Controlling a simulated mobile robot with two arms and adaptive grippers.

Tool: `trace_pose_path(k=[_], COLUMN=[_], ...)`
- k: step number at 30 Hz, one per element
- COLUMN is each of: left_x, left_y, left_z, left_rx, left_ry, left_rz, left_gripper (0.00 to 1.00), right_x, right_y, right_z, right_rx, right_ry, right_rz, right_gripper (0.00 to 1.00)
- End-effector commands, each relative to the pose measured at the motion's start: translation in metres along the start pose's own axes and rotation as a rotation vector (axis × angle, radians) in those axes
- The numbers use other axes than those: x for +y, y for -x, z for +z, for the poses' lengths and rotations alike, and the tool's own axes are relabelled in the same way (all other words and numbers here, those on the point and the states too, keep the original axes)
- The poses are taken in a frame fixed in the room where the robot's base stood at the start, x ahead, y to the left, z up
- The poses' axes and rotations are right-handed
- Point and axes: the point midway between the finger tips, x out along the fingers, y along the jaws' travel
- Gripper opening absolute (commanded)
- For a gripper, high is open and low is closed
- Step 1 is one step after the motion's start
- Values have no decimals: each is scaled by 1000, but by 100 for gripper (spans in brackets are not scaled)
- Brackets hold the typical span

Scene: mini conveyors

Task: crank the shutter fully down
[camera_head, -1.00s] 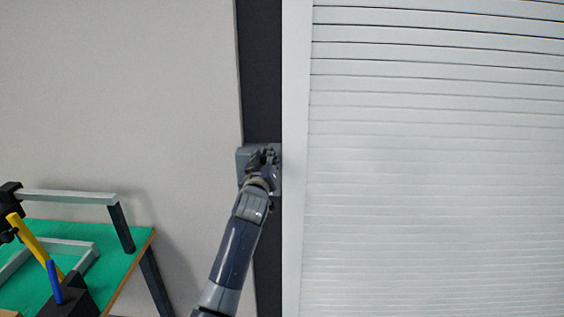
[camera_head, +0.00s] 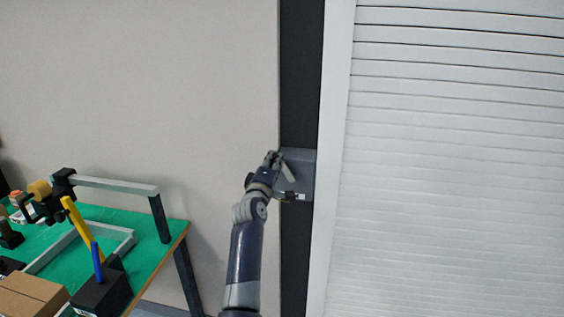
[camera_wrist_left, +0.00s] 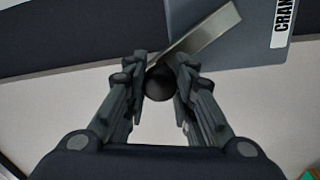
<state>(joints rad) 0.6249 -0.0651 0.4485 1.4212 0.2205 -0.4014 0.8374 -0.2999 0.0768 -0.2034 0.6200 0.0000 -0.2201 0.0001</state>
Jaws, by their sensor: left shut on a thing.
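The white slatted shutter (camera_head: 450,180) fills the right of the head view, with slats visible from top to bottom; its lower edge is out of view. The grey crank box (camera_head: 304,165) is mounted on the dark vertical strip left of the shutter. The crank arm (camera_wrist_left: 208,34) is a flat metal bar with a round black knob (camera_wrist_left: 160,84) at its end. My left gripper (camera_head: 273,158) is shut on the knob, which sits between its fingers (camera_wrist_left: 160,75) in the left wrist view. My right gripper is not in view.
A green-topped table (camera_head: 160,240) stands at lower left, with a conveyor frame (camera_head: 120,187), a black holder (camera_head: 100,292) with yellow and blue tools, and a cardboard box (camera_head: 30,297). The wall (camera_head: 140,80) between table and dark strip is bare.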

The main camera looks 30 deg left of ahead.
Motion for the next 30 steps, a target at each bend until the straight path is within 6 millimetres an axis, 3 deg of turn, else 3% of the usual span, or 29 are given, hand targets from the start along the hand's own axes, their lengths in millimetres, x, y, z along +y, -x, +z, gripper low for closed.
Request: trace_pose_path(k=[15,30], left_x=[-29,-40], left_y=[2,2], left_z=[-23,-26], left_rx=[26,30], left_ry=[401,520], left_rz=[6,6], left_gripper=[0,0], right_x=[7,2], right_y=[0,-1], right_z=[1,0], right_rx=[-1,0], right_ry=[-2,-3], right_rz=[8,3], right_gripper=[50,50])
